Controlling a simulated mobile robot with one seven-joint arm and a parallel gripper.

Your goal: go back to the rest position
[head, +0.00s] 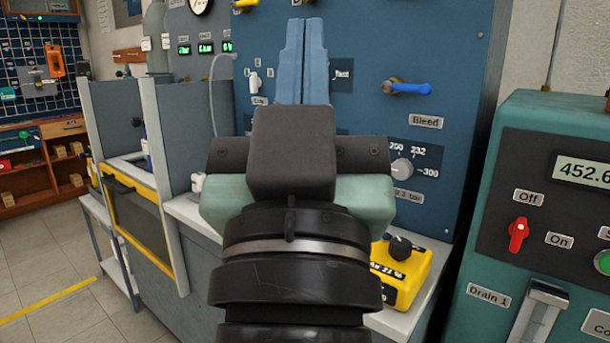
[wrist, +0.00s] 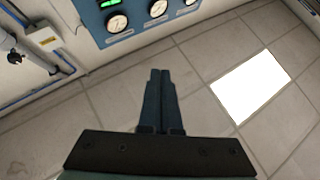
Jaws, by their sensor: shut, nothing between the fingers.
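My gripper (head: 303,62) is in the middle of the head view, its blue fingers together and pointing up in the picture, in front of the blue panel (head: 390,140). Nothing is between the fingers. In the wrist view the shut gripper (wrist: 159,80) shows dark against a grey tiled floor (wrist: 215,60). My wrist and forearm hide the middle of the bench and part of the panel.
A green cabinet (head: 490,255) with a red switch stands at the right. A blue-handled valve (head: 408,88) sticks out right of the fingers. A yellow box (head: 405,268) sits on the bench beside my wrist. A yellow-framed enclosure (head: 140,225) stands at the left; open floor (head: 40,265) lies beyond.

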